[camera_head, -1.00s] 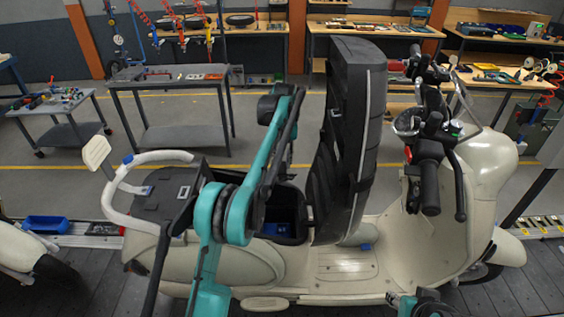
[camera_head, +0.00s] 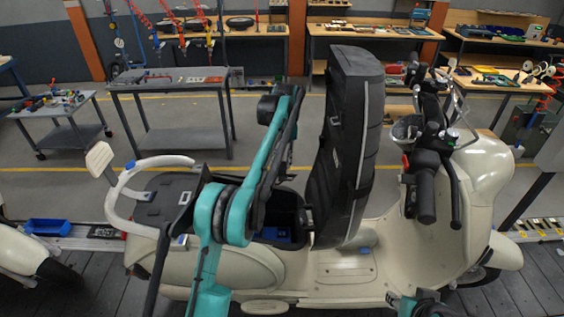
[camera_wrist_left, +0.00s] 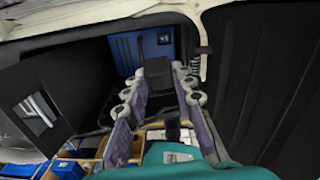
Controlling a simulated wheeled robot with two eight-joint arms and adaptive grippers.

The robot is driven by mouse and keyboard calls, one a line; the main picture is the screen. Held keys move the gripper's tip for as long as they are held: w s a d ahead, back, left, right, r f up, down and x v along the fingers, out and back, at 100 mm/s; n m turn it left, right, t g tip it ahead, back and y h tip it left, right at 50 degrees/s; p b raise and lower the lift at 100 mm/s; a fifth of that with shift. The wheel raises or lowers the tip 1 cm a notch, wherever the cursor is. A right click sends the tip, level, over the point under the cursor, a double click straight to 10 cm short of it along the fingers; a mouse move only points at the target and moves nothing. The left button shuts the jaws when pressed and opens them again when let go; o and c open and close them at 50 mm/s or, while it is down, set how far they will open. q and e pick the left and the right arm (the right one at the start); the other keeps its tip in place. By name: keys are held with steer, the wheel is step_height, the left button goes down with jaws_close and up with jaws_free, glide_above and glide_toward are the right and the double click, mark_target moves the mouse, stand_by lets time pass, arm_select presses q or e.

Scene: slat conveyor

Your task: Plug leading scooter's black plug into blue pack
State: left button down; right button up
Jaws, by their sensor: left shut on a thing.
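The leading scooter (camera_head: 335,265) is cream, with its black seat (camera_head: 344,140) tilted upright. Inside the open bay below the seat, part of the blue pack (camera_head: 280,236) shows; it also shows in the left wrist view (camera_wrist_left: 184,42). My left gripper (camera_wrist_left: 157,84) is shut on the black plug (camera_wrist_left: 157,72), which shows against the blue pack. A small grey square (camera_wrist_left: 164,39) lies on the pack just above the plug. I cannot tell whether plug and pack touch. In the head view my left arm hides the gripper and plug. My right gripper is not clearly in view.
The raised seat stands close right of my left arm. Grey tables (camera_head: 170,85) stand beyond open floor.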

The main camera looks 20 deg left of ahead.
mark_target(282, 164)
arm_select(q)
steer(key=shift+r, duration=0.1)
step_height(282, 164, up, 5)
steer(key=p, duration=0.4)
steer(key=shift+r+p, duration=0.1)
steer(key=shift+p, duration=0.3)
steer(key=shift+m, duration=0.8)
